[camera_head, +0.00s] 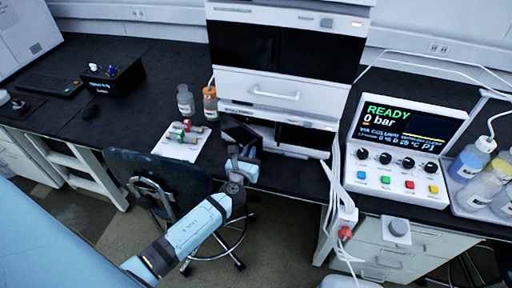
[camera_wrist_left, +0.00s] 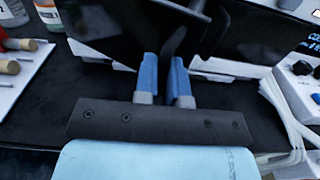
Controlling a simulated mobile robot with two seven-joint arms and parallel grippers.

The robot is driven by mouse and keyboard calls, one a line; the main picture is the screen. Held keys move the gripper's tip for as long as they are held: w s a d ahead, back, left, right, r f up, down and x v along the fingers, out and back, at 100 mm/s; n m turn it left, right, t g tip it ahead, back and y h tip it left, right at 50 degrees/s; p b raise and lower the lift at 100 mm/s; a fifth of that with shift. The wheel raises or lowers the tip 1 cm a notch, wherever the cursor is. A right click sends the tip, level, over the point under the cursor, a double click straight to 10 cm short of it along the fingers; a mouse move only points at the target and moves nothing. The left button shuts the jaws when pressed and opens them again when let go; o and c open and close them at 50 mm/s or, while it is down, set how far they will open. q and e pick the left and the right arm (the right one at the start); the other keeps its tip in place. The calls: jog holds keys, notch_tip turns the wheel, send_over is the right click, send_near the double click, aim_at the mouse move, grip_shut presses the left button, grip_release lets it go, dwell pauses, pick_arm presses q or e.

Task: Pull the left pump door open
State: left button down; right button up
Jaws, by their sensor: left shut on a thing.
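The left pump door (camera_head: 237,131) is a dark panel low on the white stack, near its left side. It stands out at an angle from the front, partly open. In the left wrist view the dark door (camera_wrist_left: 130,25) fills the top middle, with a dark upright piece (camera_wrist_left: 174,42) between my fingers. My left gripper (camera_head: 243,152) is at the door's front edge, and its blue fingers (camera_wrist_left: 164,75) are shut on that piece. The fingers partly hide the door's edge. The dark front (camera_head: 305,137) to the right of the door lies flush. My right gripper is not seen.
White cables hang beside the control box (camera_head: 398,165) at right.

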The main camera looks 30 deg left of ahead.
pick_arm(q)
jog(key=shift+w+a, duration=0.1)
jog(key=c, duration=1.2)
grip_release()
jog(key=shift+c, duration=0.2)
jog(key=b+v, duration=0.1)
jog(key=v, duration=1.2)
jog(key=shift+s, duration=0.4)
